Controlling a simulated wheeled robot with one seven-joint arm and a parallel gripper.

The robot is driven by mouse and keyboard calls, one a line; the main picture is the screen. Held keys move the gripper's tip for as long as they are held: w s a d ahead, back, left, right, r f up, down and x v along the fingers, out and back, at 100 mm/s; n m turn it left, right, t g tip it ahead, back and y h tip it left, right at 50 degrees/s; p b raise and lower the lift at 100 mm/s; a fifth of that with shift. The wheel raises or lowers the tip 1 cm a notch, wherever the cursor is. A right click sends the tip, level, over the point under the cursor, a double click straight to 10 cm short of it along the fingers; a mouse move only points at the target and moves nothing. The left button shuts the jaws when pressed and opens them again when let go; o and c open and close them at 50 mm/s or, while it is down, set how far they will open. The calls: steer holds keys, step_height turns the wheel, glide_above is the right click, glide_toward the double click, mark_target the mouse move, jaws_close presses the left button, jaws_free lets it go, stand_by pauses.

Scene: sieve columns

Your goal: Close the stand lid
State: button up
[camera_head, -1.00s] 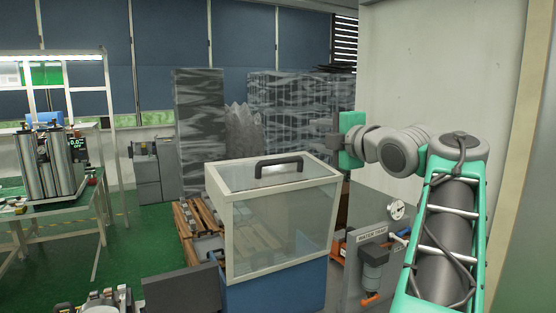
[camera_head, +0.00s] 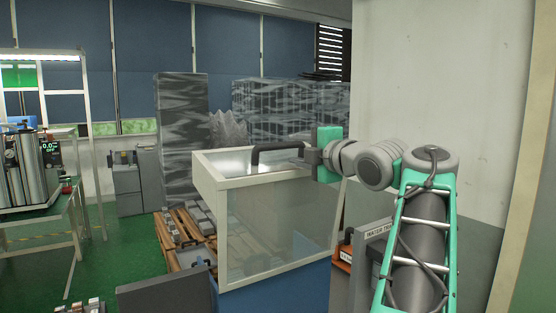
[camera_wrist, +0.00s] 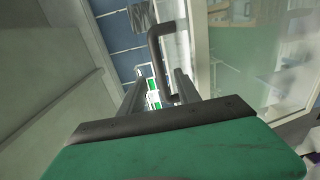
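The stand is a box with a blue base (camera_head: 285,290) and a pale-framed clear hood or lid (camera_head: 268,280) on top. Its dark bar handle (camera_head: 275,149) is on the upper side. It also shows in the wrist view (camera_wrist: 157,50), in front of the fingers, with a pale-framed glass panel to its right. My gripper (camera_head: 310,156) is at the right end of the handle. In the wrist view its two fingers (camera_wrist: 158,88) are apart, with the handle at or near the gap. I cannot tell whether they touch it, nor whether the lid is fully down.
A pallet (camera_head: 185,250) with grey blocks stands behind and left of the stand. Wrapped stacks (camera_head: 182,130) are farther back. A work table (camera_head: 35,220) with metal cylinders is at the left. A pale wall (camera_head: 440,90) is close on the right. Green floor lies open between table and pallet.

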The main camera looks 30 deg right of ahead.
mark_target(284, 147)
steer(key=w, duration=0.2)
steer(key=w+p, duration=0.1)
steer(key=w, duration=0.2)
steer(key=w+p, duration=0.1)
steer(key=w, duration=0.1)
steer(key=shift+w+d+f, duration=0.15)
steer(key=shift+w+d, duration=0.15)
jaws_close()
steer(key=shift+a, duration=0.1)
stand_by(0.9)
